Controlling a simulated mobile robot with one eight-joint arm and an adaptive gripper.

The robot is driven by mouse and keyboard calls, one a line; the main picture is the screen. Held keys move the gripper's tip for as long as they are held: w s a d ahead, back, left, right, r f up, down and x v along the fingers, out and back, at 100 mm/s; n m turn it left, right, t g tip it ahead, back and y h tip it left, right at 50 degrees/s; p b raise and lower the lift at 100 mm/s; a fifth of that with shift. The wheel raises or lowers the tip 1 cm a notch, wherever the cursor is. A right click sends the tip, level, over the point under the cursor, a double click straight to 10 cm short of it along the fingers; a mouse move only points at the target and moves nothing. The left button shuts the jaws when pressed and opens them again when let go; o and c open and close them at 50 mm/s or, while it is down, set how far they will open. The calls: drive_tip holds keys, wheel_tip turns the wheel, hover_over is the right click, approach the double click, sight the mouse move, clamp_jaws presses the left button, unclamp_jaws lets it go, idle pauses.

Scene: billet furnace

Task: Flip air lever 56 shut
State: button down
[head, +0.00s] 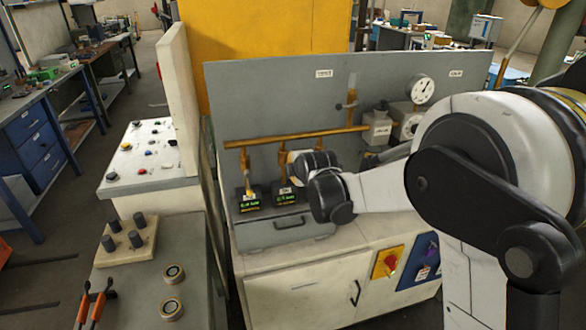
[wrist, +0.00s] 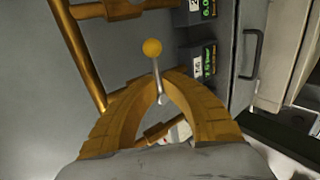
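A small air lever with a yellow ball knob (wrist: 152,47) and a thin pale stem stands in the middle of the wrist view. My gripper (wrist: 162,80) has its two brown fingers brought together in an arch, with the stem between the tips. The knob sticks out beyond the tips, and the stem's lower end shows inside the arch. In the head view my gripper (head: 298,165) is at the right-hand drop pipe, and my wrist hides this lever. Another brass valve (head: 247,178) hangs to its left. The number labels are too small to read surely.
A brass header pipe (head: 290,138) crosses the grey panel (head: 270,85). Two green-lit displays (head: 250,204) (head: 287,197) sit below the valves, above a grey drawer (head: 283,232). A gauge (head: 421,90) is at upper right. A pale upright plate (head: 181,100) stands left.

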drive_tip(key=c, duration=1.6)
unclamp_jaws()
drive_tip(key=shift+s, duration=0.1)
drive_tip(key=shift+o, duration=0.2)
drive_tip(key=shift+r, duration=0.1)
drive_tip(key=v, duration=1.2)
drive_tip(key=shift+d, duration=0.1)
drive_tip(key=s+d+f+m+g+h, duration=0.1)
drive_tip(key=s+d+m, duration=0.4)
drive_tip(key=s, duration=0.5)
drive_tip(key=s+d+f+m+g+h+b, duration=0.1)
drive_tip(key=s+d+f+m, duration=0.2)
drive_tip(key=s+d+m, duration=0.3)
drive_tip(key=s+d+f+m+g+b, duration=0.1)
drive_tip(key=s+d+m, duration=0.5)
drive_tip(key=s+m, duration=0.4)
drive_tip(key=s, duration=0.3)
drive_tip(key=shift+s+d+f+g+h, duration=0.15)
drive_tip(key=shift+s+f+g+h, duration=0.2)
drive_tip(key=shift+f+g+h, duration=0.05)
